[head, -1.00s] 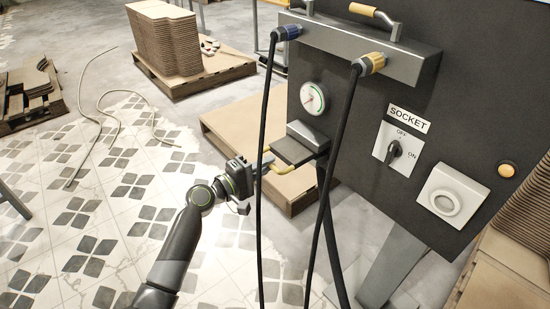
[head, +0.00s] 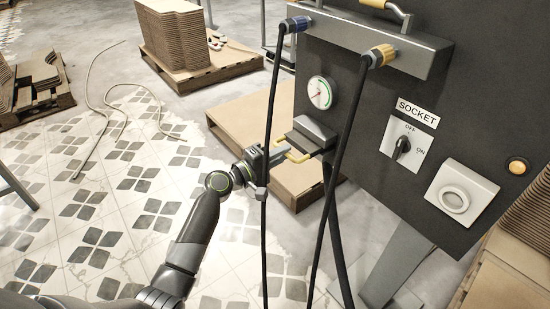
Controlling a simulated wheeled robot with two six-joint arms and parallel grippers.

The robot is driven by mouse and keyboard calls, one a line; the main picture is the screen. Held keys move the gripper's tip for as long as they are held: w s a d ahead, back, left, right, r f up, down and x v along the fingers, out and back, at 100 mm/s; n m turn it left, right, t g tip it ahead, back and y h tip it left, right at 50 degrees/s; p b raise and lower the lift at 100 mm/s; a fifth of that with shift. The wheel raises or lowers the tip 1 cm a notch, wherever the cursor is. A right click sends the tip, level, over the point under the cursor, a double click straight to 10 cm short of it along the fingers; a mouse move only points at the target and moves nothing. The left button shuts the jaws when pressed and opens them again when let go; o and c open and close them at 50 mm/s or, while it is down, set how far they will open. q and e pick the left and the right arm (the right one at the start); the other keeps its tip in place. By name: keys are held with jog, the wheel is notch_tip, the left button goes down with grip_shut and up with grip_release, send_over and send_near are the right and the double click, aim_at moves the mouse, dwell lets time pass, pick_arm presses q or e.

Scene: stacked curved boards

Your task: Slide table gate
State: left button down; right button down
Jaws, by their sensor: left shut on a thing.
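The table gate (head: 304,142) is a small dark plate under a grey block (head: 315,130), sticking out from the dark panel's left edge. A yellow handle (head: 298,157) shows along its near side. My left gripper (head: 284,151) comes in from the lower left and is at this handle, shut on it. The fingertips are small here, and a black cable crosses in front of my gripper. My right gripper is not in view.
The dark panel (head: 440,190) carries a gauge (head: 320,93), a SOCKET switch (head: 403,147) and an orange button (head: 517,166). Black cables (head: 340,150) hang from the top box in front of my arm. Pallets (head: 240,125) with stacked boards (head: 172,38) stand behind.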

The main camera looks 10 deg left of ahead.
pick_arm(q)
jog(key=shift+b+x, duration=0.4)
jog(key=shift+x, duration=0.9)
jog(key=c, duration=1.4)
grip_release()
jog(key=shift+c, duration=0.2)
jog(key=p+v, duration=0.1)
jog(key=v, duration=0.6)
